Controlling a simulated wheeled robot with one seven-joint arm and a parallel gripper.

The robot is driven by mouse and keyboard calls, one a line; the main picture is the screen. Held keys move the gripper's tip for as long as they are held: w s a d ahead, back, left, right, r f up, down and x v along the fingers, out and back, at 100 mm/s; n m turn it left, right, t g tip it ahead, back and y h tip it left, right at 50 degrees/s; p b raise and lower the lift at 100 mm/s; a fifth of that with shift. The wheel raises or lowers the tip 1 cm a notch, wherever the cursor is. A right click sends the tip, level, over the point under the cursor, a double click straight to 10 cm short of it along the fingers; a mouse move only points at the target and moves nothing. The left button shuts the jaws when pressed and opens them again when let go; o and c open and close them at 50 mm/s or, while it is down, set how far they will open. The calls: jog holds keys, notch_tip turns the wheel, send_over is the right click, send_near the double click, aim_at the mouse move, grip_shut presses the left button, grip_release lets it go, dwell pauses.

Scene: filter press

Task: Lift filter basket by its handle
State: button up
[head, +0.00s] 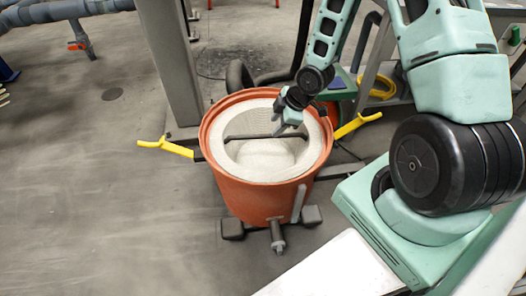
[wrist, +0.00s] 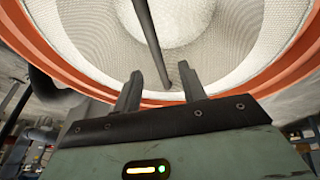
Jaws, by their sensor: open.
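The filter basket (head: 265,160) is a pale mesh bowl seated inside an orange round housing (head: 262,200). Its dark handle (head: 250,136) is a bar running across the basket's opening. In the wrist view the handle (wrist: 150,40) runs from the top down to between the fingertips, nearer the right finger. My gripper (head: 290,130) is over the right part of the basket at the handle's right end. In the wrist view my gripper (wrist: 160,85) is open, with its two dark fingers apart. I cannot tell whether either finger touches the handle.
Yellow-tipped arms stick out left (head: 165,147) and right (head: 356,124) of the housing. A grey post (head: 172,60) stands behind it. A black hose (head: 240,75) and a coiled yellow hose (head: 378,85) lie behind.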

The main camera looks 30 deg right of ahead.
aim_at(267, 135)
jog(key=b+x, duration=0.1)
jog(key=x, duration=0.4)
jog(key=shift+f+b, duration=0.1)
jog(key=shift+b, duration=0.25)
jog(key=shift+w+b+x, duration=0.15)
jog(key=shift+b+x, duration=0.6)
jog(key=shift+x, duration=0.75)
jog(key=shift+w+b+x, duration=0.1)
jog(key=shift+b+x, duration=0.65)
jog(key=shift+x, duration=0.7)
jog(key=shift+d, duration=0.2)
grip_shut()
